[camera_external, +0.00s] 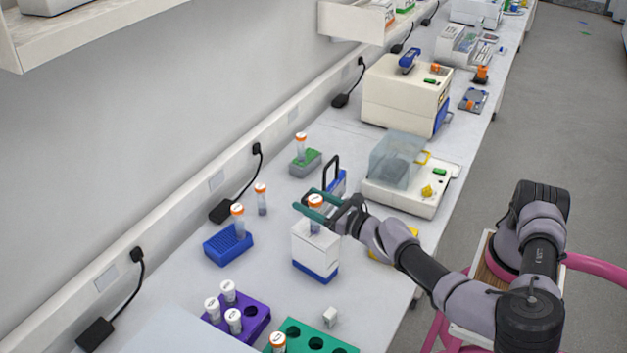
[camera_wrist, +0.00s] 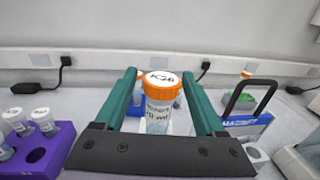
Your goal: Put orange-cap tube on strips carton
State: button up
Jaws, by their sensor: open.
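An orange-cap tube (camera_external: 316,224) stands upright on top of the white carton with a blue base (camera_external: 308,254), which looks like the strips carton. My open gripper (camera_external: 306,201) has its teal fingers on either side of this tube near the cap. In the wrist view the tube (camera_wrist: 158,115), with writing on its cap and label, stands between the fingertips of my gripper (camera_wrist: 159,76). Gaps show between it and both fingers. The carton is mostly hidden there behind the tube and gripper.
Other orange-cap tubes stand in a blue rack (camera_external: 228,247), on the bench (camera_external: 261,202) and in a grey-green holder (camera_external: 305,163). A purple rack (camera_external: 255,316) holds white-cap tubes. A blue carrier with a black handle (camera_external: 335,184) is close behind my gripper. A balance (camera_external: 405,192) stands right.

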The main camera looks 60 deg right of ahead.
jog(key=s+a, duration=0.1)
jog(key=s, duration=0.8)
jog(key=shift+s+a, duration=0.15)
jog(key=shift+s, duration=0.25)
